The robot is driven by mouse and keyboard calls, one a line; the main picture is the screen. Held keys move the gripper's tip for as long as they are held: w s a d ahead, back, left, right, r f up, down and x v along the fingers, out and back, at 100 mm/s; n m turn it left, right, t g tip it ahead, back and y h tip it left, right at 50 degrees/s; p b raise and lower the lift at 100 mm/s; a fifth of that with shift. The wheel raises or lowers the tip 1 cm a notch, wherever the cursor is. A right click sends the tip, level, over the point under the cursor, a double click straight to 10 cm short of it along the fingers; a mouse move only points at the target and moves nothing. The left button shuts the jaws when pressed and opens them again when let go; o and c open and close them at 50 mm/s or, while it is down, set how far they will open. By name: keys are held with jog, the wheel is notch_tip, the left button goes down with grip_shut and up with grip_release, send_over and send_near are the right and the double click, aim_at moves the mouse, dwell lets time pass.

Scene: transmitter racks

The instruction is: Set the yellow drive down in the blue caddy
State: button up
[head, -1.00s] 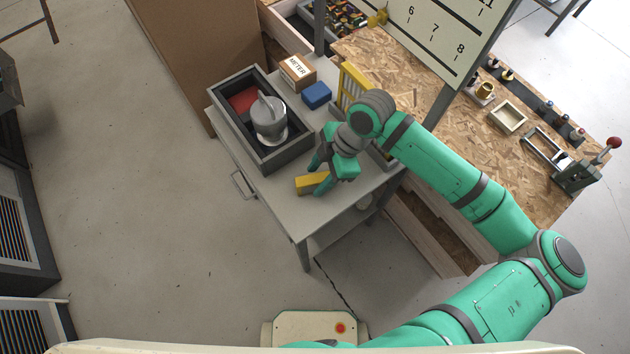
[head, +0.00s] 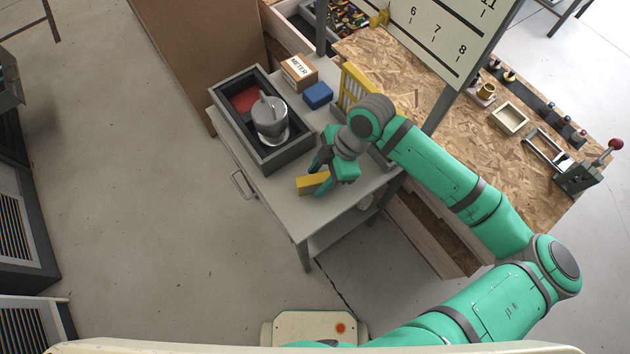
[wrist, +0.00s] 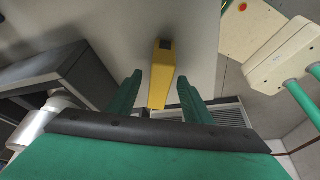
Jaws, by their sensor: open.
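The yellow drive (head: 311,183) lies on the grey cart top near its front edge. In the wrist view the drive (wrist: 162,72) is a long yellow block with a dark patch at its far end. My gripper (head: 318,178) is open at the drive. In the wrist view its fingers (wrist: 160,77) are apart, one on either side of the drive, with gaps showing. A small blue box (head: 318,95) stands towards the back of the cart. No opening shows in it, and I cannot tell whether it is the blue caddy.
A dark grey tray (head: 292,158) on the cart holds a metal pot (head: 270,118) and a red item (head: 246,100). A box marked METER (head: 299,72) and a yellow slatted rack (head: 352,88) stand behind. A chipboard bench (head: 470,125) adjoins at right.

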grip_shut()
jog(key=shift+a, duration=0.1)
jog(key=shift+r, duration=0.15)
